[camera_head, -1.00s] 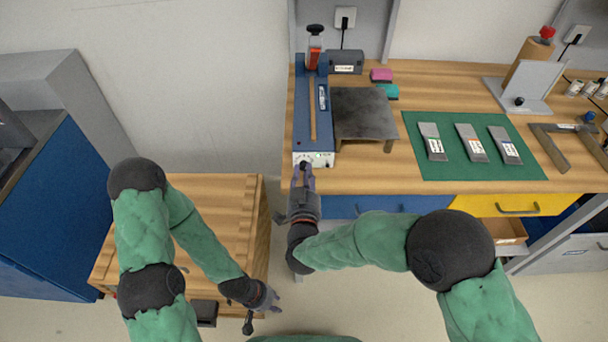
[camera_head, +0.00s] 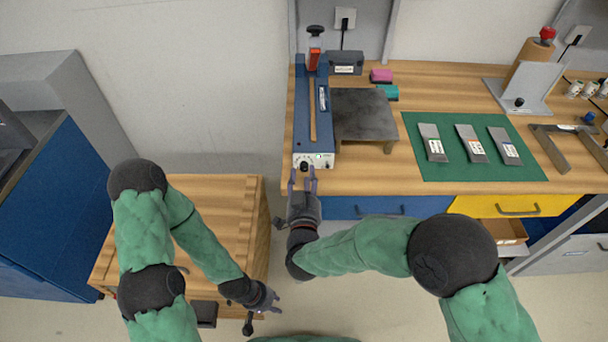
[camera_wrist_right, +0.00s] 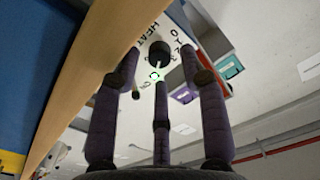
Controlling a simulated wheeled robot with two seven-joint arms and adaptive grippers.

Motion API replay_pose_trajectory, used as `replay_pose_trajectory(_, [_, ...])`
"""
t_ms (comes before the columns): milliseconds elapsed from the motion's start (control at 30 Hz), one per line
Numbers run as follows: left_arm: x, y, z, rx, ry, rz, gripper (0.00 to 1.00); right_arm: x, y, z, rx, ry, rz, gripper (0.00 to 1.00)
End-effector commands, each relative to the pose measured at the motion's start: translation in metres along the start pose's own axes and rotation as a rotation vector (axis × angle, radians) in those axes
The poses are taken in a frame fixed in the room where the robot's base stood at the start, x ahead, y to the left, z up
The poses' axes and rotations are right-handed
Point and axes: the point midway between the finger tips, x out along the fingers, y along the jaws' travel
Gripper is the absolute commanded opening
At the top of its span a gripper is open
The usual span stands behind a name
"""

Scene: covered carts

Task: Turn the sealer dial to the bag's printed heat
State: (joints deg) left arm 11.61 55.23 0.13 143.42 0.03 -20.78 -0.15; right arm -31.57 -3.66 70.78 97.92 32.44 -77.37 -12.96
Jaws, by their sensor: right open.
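The blue heat sealer (camera_head: 301,115) stands at the left end of the bench. Its white front panel (camera_head: 325,161) carries a black dial (camera_head: 304,165). The dial also shows in the right wrist view (camera_wrist_right: 159,50), with "HEAT" lettering and a green glow beside it. My right gripper (camera_head: 302,174) is open, its fingers spread just in front of the dial. Three grey bags (camera_head: 433,142) (camera_head: 471,143) (camera_head: 505,146) with labels lie on a green mat; their print is too small to read. My left gripper (camera_head: 271,298) hangs low by the wooden cart, its opening unclear.
A dark metal stand (camera_head: 364,113) is right of the sealer, with pink (camera_head: 381,75) and teal (camera_head: 387,92) blocks behind. A wooden cart (camera_head: 215,210) stands left of the bench. A grey frame (camera_head: 555,145) lies right of the mat.

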Motion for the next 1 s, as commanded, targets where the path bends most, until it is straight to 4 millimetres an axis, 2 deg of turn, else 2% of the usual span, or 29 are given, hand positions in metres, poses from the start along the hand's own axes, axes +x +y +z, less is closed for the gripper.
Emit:
replay_pose_trajectory(200, [0.000,0.000,0.000,0.000,0.000,0.000,0.32,-0.034,-0.001,0.002,-0.002,-0.005,-0.004,0.48])
replay_pose_trajectory(433, [0.000,0.000,0.000,0.000,0.000,0.000,0.32,-0.060,-0.001,0.001,-0.002,-0.002,-0.003,0.48])
replay_pose_trajectory(600, [0.000,0.000,0.000,0.000,0.000,0.000,0.32,-0.069,0.000,0.000,-0.001,0.001,-0.002,0.48])
replay_pose_trajectory(1000, [0.000,0.000,0.000,0.000,0.000,0.000,0.32,-0.069,0.000,-0.001,0.000,0.002,-0.001,0.48])
